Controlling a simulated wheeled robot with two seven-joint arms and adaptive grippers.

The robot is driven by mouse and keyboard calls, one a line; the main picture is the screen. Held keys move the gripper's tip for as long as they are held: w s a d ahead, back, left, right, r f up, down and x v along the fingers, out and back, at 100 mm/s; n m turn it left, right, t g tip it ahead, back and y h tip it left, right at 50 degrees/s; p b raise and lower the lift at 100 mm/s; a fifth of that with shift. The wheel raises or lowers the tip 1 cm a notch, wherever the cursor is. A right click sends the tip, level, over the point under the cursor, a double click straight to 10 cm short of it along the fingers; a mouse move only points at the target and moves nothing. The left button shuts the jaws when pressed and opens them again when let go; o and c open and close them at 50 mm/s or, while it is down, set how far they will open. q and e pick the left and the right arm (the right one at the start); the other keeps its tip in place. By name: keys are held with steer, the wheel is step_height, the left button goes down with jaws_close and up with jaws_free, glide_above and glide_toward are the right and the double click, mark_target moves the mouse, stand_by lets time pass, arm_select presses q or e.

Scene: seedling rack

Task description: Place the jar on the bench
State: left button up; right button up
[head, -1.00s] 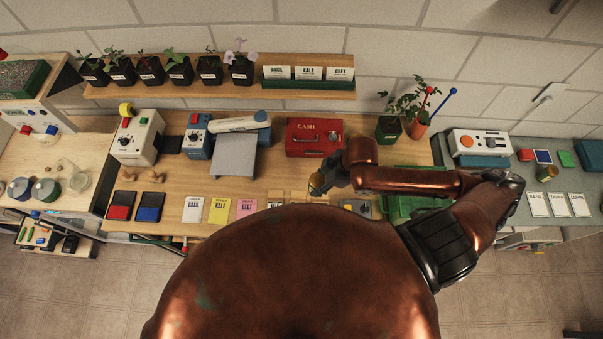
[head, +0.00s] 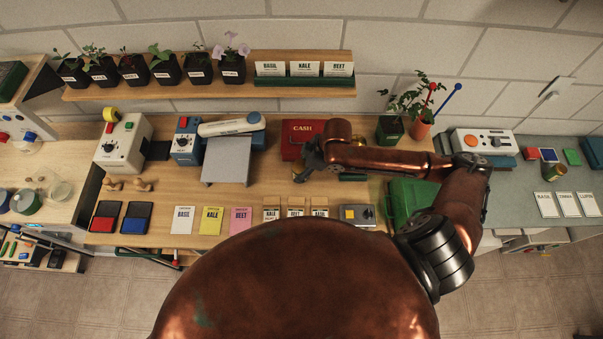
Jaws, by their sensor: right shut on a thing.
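My right gripper (head: 303,174) is over the wooden bench (head: 270,185), just in front of the red cash box (head: 297,133). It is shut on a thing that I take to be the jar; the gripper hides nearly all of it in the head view. I cannot tell whether the held thing touches the bench. My left gripper is not in view.
Behind and beside the gripper are a grey sloped device (head: 228,160), a green box (head: 404,203) and potted plants (head: 389,130). Seed packets (head: 212,220) and small labelled cards (head: 296,213) lie along the front edge. Bare wood shows left of the gripper.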

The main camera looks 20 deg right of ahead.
step_height(320, 180, down, 3)
steer(key=shift+w+r, duration=0.1)
steer(key=shift+r, duration=0.05)
steer(key=shift+f, duration=0.2)
steer(key=o, duration=0.8)
steer(key=shift+f, duration=0.15)
steer(key=shift+c, duration=0.2)
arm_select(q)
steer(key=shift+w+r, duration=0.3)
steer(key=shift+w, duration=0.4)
arm_select(e)
steer(key=o, duration=0.4)
steer(key=shift+o, duration=0.2)
steer(key=shift+r, duration=0.2)
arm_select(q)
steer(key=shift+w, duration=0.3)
arm_select(e)
steer(key=v, duration=1.2)
